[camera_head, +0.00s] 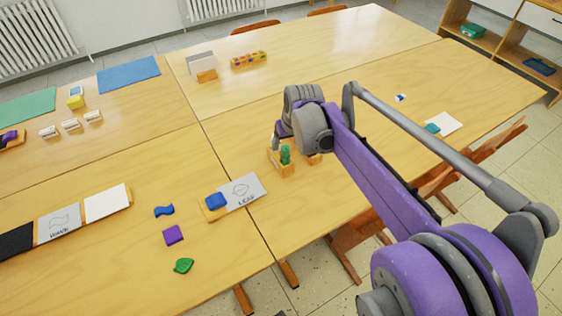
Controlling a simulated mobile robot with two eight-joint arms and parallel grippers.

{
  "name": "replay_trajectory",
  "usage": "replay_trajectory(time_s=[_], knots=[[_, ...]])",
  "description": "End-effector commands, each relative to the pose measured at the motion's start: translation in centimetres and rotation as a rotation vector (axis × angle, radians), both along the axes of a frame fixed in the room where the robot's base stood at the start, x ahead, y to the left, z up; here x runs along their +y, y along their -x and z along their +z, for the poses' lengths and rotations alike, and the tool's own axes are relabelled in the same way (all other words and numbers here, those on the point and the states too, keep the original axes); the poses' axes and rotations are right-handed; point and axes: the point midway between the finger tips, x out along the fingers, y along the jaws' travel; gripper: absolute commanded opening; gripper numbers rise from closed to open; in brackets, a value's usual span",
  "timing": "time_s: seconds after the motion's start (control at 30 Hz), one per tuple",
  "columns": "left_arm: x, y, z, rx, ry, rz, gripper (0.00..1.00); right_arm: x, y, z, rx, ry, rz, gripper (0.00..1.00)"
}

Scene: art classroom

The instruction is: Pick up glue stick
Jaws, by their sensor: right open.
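No object can be surely told as the glue stick. A small upright green item (285,155) stands in a wooden holder (284,170) near the middle of the tables. My right gripper (279,140) is right over this holder, pointing down. It is open, and its wrist and arm hide part of the holder and what may stand behind it. Whether a finger touches the green item cannot be told. My left gripper is not in view.
A blue wavy piece (164,210), a purple square (173,235) and a green leaf shape (183,265) lie nearer. A paint tray (248,59) stands at the back. Chairs line the right edge.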

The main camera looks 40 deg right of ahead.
Motion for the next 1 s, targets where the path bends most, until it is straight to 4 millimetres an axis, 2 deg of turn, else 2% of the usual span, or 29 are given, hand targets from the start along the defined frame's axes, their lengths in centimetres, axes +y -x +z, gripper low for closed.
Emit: replay_trajectory(time_s=[0.1,0.33,0.6,0.9,1.0], knots=[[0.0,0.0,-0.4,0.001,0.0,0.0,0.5,-0.2,-0.6,-1.7,0.0,0.0,0.001,0.69],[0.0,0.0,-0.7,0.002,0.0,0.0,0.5,-0.5,-1.0,-3.4,0.0,0.0,0.0,0.69],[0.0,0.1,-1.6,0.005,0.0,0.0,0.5,-1.0,-1.7,-7.1,0.0,0.0,0.001,0.69],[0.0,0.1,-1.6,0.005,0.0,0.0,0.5,-1.1,-1.9,-7.5,0.0,0.0,0.001,0.69],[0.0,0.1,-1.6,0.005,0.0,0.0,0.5,-1.1,-1.9,-7.5,0.0,0.0,0.001,0.51]])
